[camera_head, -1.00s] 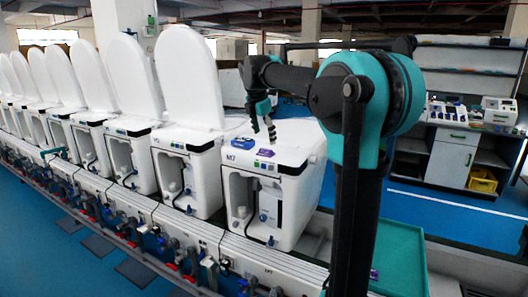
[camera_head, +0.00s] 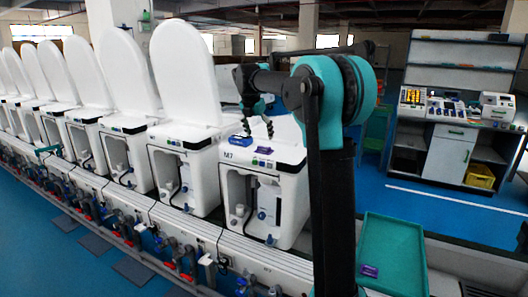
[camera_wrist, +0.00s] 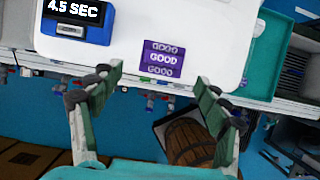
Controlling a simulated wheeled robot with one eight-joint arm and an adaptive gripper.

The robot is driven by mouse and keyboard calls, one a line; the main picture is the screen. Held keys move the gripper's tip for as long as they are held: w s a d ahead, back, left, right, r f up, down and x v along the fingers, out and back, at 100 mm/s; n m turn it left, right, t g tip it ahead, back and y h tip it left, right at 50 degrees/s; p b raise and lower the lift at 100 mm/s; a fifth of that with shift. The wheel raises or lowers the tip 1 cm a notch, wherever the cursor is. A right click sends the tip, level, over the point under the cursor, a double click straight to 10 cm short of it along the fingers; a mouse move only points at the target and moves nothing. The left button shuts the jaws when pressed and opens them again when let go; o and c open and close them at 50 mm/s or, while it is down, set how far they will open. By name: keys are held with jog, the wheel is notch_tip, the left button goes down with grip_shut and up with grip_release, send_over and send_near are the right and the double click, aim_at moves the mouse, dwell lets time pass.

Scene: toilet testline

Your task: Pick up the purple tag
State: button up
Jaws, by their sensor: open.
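A purple tag (camera_head: 264,150) lies on the white top of the unit marked M7. In the wrist view the tag (camera_wrist: 163,58) reads "GOOD" and lies flat near the top's edge. My gripper (camera_head: 257,126) hangs above this top. In the wrist view my gripper (camera_wrist: 158,78) has its fingers wide apart with nothing between them. The tag shows just beyond the fingertips, between their lines. A second purple tag (camera_head: 369,270) lies on the green tray at the lower right.
A blue timer (camera_wrist: 77,20) reading "4.5 SEC" sits left of the tag. The green tray (camera_head: 392,238) stands right of the unit. White toilet units with raised lids (camera_head: 187,75) line up to the left. Clear blue floor (camera_head: 430,215) lies beyond the tray.

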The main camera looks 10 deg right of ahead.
aim_at(264, 147)
jog(key=shift+d+x, duration=0.15)
jog(key=shift+x, duration=1.45)
jog(key=shift+d+x, duration=0.15)
jog(key=shift+x, duration=1.5)
jog(key=shift+s+r, duration=0.1)
jog(key=shift+s, duration=0.05)
jog(key=shift+c, duration=0.6)
jog(key=c, duration=1)
